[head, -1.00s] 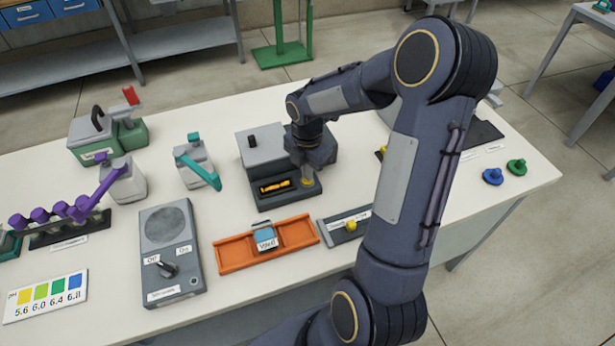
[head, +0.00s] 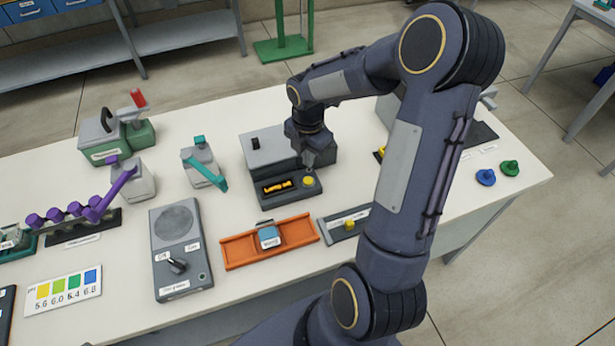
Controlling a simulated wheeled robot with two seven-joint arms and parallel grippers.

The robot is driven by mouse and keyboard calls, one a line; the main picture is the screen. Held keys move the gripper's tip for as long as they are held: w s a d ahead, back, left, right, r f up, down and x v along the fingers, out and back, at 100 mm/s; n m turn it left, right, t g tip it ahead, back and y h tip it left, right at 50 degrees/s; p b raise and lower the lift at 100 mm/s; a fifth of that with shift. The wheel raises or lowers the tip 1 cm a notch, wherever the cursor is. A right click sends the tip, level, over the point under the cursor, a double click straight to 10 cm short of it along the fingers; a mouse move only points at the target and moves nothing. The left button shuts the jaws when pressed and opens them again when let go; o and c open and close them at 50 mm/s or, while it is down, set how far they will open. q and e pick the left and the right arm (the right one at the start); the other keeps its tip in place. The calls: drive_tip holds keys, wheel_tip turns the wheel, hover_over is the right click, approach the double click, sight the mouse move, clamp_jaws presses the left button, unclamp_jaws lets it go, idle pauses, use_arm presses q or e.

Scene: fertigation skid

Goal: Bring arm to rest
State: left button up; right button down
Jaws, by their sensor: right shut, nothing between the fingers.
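My right arm comes in from the lower right and bends over the table (head: 400,255). My right gripper (head: 310,166) points down just above a grey device (head: 270,160) with a dark front panel. Its fingers are shut and hold nothing. They are close above a yellow button (head: 308,181) on that panel, apart from it as far as I can tell. An amber display (head: 278,187) is lit beside the button. My left gripper does not show.
An orange tray (head: 238,254) with a blue-topped block (head: 269,237) lies in front of the device. Blue (head: 486,177) and green (head: 510,168) knobs lie right. Bare tabletop lies at the right edge.

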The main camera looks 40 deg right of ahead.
drive_tip(key=s+a+r+m+t+y, duration=0.2)
drive_tip(key=s+a+r+m, duration=0.4)
drive_tip(key=s+m, duration=0.3)
drive_tip(key=s+a+r+m+t+y, duration=0.1)
drive_tip(key=s+a+r+m+t, duration=0.2)
drive_tip(key=m, duration=1)
drive_tip(key=s+a+r, duration=0.3)
drive_tip(key=s+a, duration=0.2)
drive_tip(key=s, duration=0.1)
drive_tip(key=shift+a+r+t+y, duration=0.15)
drive_tip(key=shift+r+t+y, duration=0.15)
drive_tip(key=shift+r+y, duration=0.1)
drive_tip(key=shift+w, duration=0.1)
